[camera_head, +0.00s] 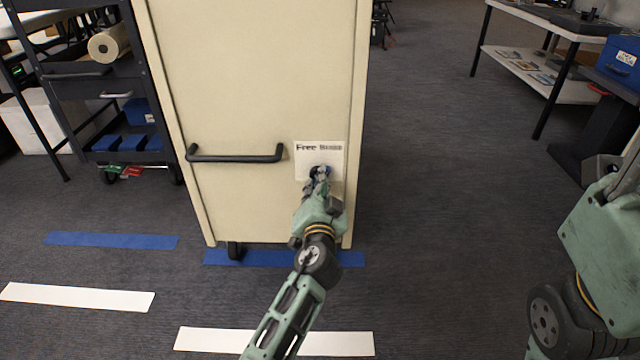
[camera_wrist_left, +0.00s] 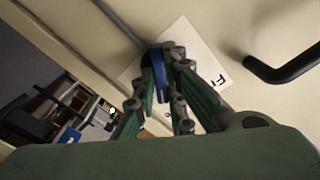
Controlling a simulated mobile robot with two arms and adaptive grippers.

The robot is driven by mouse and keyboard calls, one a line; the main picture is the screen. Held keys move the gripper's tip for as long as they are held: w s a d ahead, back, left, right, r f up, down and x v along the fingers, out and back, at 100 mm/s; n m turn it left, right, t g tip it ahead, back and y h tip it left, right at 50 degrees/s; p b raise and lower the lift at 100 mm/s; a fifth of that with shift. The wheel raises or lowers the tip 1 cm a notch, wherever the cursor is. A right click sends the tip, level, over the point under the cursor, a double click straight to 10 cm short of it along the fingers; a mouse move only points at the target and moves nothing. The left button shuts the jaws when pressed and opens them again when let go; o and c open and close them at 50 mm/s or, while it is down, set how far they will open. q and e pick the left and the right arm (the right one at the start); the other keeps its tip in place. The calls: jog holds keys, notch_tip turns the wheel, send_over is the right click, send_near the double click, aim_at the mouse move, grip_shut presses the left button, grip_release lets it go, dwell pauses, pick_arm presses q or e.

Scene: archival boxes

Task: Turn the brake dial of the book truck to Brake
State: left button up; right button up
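The cream book truck (camera_head: 240,80) stands in front of me, with a white label plate (camera_head: 305,160) low on the right of its end panel. The plate reads "Free" at left and a second, blurred word at right. The blue dial (camera_head: 318,171) sits on the plate, mostly hidden by my left gripper (camera_head: 321,180). In the left wrist view, the dial's blue grip (camera_wrist_left: 158,75) is between the fingers of my left gripper (camera_wrist_left: 160,62), which look closed on it. Which word the dial points to is hidden. My right gripper is out of view.
A black handle (camera_head: 235,156) juts from the panel left of the plate. A dark cart (camera_head: 90,85) with blue bins stands at left. A table (camera_head: 545,15) is at back right. Blue and white strips mark the floor. The floor right of the truck is clear.

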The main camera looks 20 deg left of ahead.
pick_arm(q)
jog(key=o, duration=0.5)
jog(key=shift+c, duration=0.2)
jog(key=v, duration=1.2)
